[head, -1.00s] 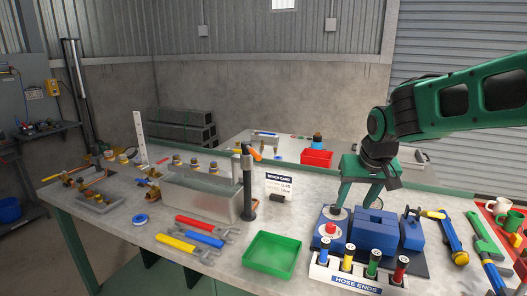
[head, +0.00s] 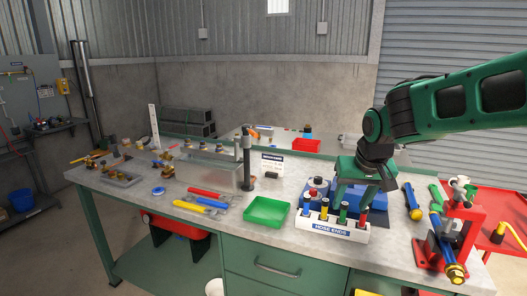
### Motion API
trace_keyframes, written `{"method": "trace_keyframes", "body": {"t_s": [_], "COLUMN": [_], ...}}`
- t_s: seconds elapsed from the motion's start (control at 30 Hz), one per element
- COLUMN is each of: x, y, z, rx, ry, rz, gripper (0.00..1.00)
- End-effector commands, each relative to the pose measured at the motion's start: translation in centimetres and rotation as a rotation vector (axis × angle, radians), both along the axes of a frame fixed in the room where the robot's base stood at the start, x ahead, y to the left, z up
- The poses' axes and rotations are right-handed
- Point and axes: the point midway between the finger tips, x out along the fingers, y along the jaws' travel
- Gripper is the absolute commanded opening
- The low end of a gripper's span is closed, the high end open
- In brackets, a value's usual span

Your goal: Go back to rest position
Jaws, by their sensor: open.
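My gripper (head: 353,203) is green, points down and shows in the head view at the right of the bench. Its two fingers are apart with nothing seen between them. From this view the fingers overlap the white rack marked HOSE ENDS (head: 333,231) and the blue block (head: 380,200) behind it. I cannot tell how high above them the fingertips are. My arm reaches in from the right edge.
The grey workbench (head: 225,222) carries a green tray (head: 267,212), wrenches (head: 205,200), a clear-walled tank (head: 215,170) and a black post (head: 246,165). A red fixture with a brass-ended blue part (head: 452,250) stands at the right front. Floor is free at the lower left.

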Motion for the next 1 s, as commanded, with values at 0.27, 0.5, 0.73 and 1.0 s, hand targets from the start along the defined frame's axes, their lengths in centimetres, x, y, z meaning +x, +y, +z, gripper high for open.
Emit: {"method": "trace_keyframes", "body": {"t_s": [0.27, 0.5, 0.73, 1.0], "x": [-4.0, -9.5, -19.9, -30.3], "y": [-5.2, -10.2, -15.9, -17.8], "z": [-0.6, -1.4, -3.5, -6.1], "rx": [-0.022, -0.031, -0.002, 0.079], "ry": [0.057, 0.126, 0.252, 0.379], "rz": [-0.084, -0.179, -0.335, -0.464], "gripper": [0.48, 0.48, 0.48, 0.48]}}
